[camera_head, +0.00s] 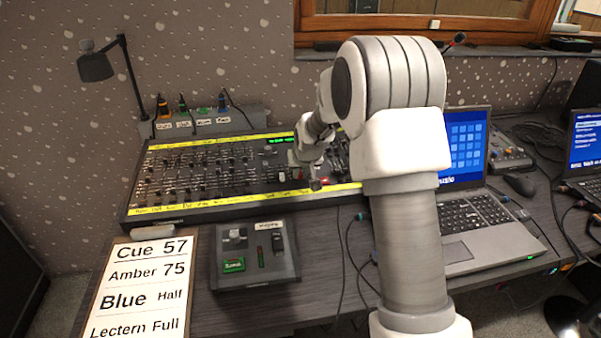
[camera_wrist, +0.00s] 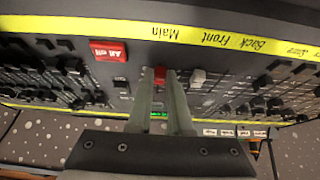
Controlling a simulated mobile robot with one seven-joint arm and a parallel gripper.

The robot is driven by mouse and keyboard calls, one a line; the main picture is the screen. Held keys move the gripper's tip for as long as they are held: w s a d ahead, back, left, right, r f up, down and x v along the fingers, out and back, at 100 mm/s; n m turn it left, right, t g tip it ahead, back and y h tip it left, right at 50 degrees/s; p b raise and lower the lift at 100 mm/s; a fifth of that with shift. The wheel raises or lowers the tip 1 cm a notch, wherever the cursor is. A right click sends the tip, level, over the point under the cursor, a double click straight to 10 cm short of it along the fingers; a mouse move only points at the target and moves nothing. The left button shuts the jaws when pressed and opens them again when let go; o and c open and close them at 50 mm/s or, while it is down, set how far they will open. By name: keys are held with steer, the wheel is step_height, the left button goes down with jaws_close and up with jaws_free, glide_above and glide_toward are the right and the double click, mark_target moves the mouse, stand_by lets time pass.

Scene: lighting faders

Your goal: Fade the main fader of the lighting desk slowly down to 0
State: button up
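The lighting desk (camera_head: 215,175) is a long black panel of faders with yellow label strips, in the head view. In the wrist view, a red fader cap (camera_wrist: 159,74) lies in line with the strip label "Main" (camera_wrist: 171,33). My gripper (camera_wrist: 159,80) has one finger on each side of this cap. The fingers look closed on it, with no clear gap. The fader's slot is mostly hidden by the fingers. In the head view my arm covers the right part of the desk, and the fingertips are hard to make out.
A red "All off" button (camera_wrist: 108,51) and a pale fader cap (camera_wrist: 198,76) flank my fingers. A small grey box (camera_head: 254,262) and a cue sheet (camera_head: 139,285) are in front of the desk. A laptop (camera_head: 468,220) stands at the right and a lamp (camera_head: 97,67) behind.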

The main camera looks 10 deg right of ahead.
steer(key=shift+o, duration=0.6)
steer(key=shift+r+p, duration=1.85)
steer(key=shift+r, duration=1.2)
